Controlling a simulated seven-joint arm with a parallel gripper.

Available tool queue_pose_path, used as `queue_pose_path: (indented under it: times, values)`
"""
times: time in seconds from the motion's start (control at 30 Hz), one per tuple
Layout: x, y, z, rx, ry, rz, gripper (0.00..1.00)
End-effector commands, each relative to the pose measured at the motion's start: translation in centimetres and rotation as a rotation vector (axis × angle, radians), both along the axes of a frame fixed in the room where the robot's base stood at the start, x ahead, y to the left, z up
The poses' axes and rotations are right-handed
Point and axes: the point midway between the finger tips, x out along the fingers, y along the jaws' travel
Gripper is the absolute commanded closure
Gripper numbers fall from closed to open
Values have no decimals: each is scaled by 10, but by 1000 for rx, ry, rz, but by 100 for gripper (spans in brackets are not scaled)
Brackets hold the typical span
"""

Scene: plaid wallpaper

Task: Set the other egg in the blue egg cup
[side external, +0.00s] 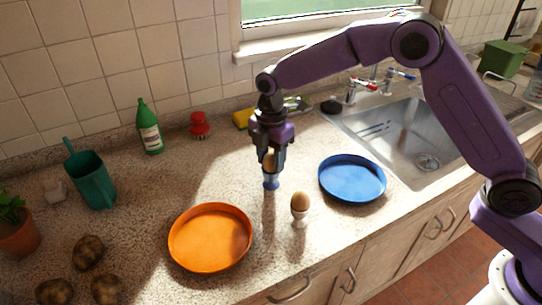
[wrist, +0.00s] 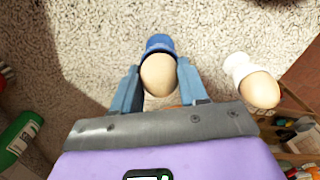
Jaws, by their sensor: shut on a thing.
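The blue egg cup (side external: 271,183) stands upright on the counter, right under my gripper (side external: 270,168). My gripper is shut on a brown egg (side external: 268,160), with a finger on each side of it. The egg is lined up with the cup's mouth; I cannot tell whether it rests in the cup or is just above it. In the wrist view the held egg (wrist: 158,76) partly covers the blue cup (wrist: 160,43). Another brown egg (side external: 300,201) sits in a white egg cup (side external: 299,220) to the right and nearer the front; this egg also shows in the wrist view (wrist: 259,90).
An orange plate (side external: 210,237) lies front left and a blue plate (side external: 352,178) lies right, beside the sink (side external: 405,135). A green bottle (side external: 150,128), red object (side external: 199,126) and yellow sponge (side external: 242,118) stand at the back. Potatoes (side external: 88,252) lie far left.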

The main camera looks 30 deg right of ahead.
Motion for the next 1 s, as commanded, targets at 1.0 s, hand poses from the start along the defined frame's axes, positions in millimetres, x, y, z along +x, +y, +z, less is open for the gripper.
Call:
queue_pose_path:
  times: [1.0]
  values:
    - [1,0,14,1,-2,0,27]
